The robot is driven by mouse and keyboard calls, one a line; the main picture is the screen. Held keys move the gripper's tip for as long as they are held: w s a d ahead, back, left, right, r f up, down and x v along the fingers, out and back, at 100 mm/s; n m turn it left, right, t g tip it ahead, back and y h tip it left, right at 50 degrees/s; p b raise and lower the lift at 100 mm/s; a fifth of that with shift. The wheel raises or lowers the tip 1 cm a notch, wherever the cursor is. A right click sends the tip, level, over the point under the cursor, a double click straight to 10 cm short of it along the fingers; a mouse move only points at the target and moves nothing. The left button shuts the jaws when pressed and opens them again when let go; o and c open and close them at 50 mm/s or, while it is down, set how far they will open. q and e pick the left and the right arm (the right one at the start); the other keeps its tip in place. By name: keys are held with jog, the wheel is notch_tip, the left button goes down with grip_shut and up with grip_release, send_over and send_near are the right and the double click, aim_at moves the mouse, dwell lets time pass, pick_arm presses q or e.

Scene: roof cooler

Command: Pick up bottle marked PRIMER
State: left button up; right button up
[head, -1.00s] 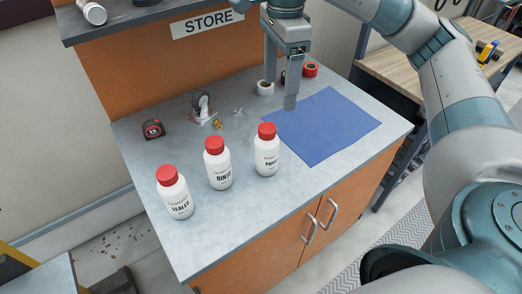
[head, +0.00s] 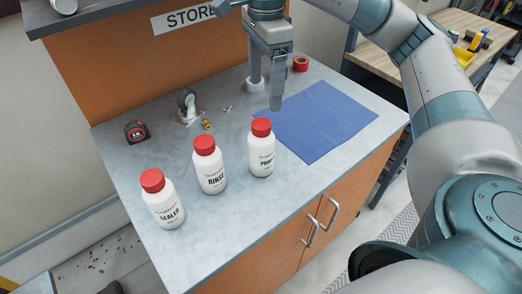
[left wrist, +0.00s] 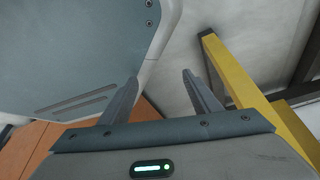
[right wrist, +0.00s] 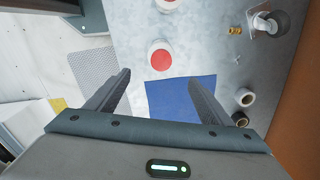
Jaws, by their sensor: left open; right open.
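The PRIMER bottle (head: 261,158) is white with a red cap and stands upright on the grey counter, rightmost of three similar bottles. RINSE (head: 210,178) stands left of it and SEALER (head: 163,209) farther left. My right gripper (head: 265,97) is open and empty, pointing down above and just behind the PRIMER bottle, apart from it. In the right wrist view a red-capped bottle (right wrist: 160,58), seen from above beside the blue mat, lies beyond the open fingers; its label is hidden. My left gripper (left wrist: 160,84) is open and empty, away from the bottles.
A blue mat (head: 318,122) lies right of the PRIMER bottle. The counter's front edge is clear.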

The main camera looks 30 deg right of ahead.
jog(key=f, duration=0.1)
send_over(264, 123)
notch_tip(264, 123, down, 5)
jog(key=shift+d+r+p, duration=0.1)
jog(key=shift+r+p, duration=0.1)
jog(key=shift+p, duration=0.2)
pick_arm(q)
jog(key=s+a+g+p, duration=0.1)
jog(key=s+a+g, duration=0.1)
jog(key=s, duration=0.6)
jog(key=shift+s+a+f+y+p, duration=0.3)
jog(key=shift+s+a+y+p, duration=0.1)
jog(key=shift+a, duration=0.35)
pick_arm(e)
notch_tip(264, 123, down, 7)
jog(key=shift+r, duration=0.2)
pick_arm(q)
jog(key=shift+r, duration=0.15)
pick_arm(e)
jog(key=shift+f, duration=0.1)
